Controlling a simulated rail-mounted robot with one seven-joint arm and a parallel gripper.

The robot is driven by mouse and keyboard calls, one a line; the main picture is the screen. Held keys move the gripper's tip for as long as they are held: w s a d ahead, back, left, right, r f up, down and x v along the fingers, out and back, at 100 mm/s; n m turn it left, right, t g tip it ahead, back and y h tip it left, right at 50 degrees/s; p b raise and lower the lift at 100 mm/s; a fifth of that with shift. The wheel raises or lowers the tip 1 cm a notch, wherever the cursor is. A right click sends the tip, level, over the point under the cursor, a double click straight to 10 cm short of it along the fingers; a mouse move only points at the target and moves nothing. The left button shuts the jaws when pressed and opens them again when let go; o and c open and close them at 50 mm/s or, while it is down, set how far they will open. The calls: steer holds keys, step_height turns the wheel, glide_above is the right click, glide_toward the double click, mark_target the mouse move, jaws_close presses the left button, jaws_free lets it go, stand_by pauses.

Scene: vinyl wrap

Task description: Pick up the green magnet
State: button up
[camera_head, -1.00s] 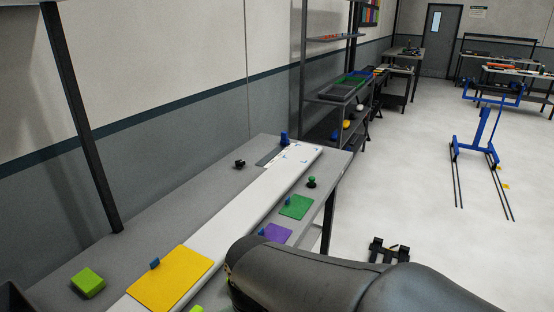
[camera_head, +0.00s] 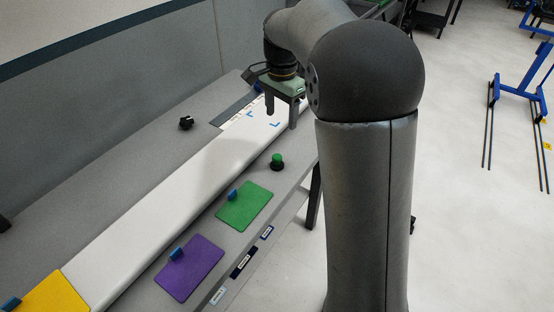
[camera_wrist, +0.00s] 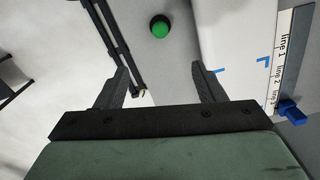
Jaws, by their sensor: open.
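The green magnet (camera_head: 277,160) is a round green knob on a black base. It stands upright on the grey table's right part, beside the white strip and beyond the green card. In the wrist view the green magnet (camera_wrist: 160,27) shows from above, ahead of and between the fingertips, apart from them. My gripper (camera_head: 282,112) is open and empty, above the far part of the white strip, farther back than the magnet. In the wrist view both fingers of my gripper (camera_wrist: 163,78) are spread wide.
A green card (camera_head: 244,207) and a purple card (camera_head: 190,267), each with a blue tab, lie on the near side. A yellow card (camera_head: 48,298) is at lower left. A black knob (camera_head: 186,122) stands left of the white strip (camera_head: 150,210). A blue block (camera_wrist: 292,113) sits at right.

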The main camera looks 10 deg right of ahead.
mark_target(278, 155)
steer(key=f, duration=1)
steer(key=shift+s+a+f, duration=0.1)
steer(key=shift+s+a, duration=0.1)
steer(key=shift+a+f+p, duration=0.15)
steer(key=shift+f+p, duration=0.15)
steer(key=shift+f, duration=1.05)
steer(key=shift+a+f+p, duration=0.15)
steer(key=shift+f+p, duration=0.15)
steer(key=shift+f, duration=1)
steer(key=c, duration=1.1)
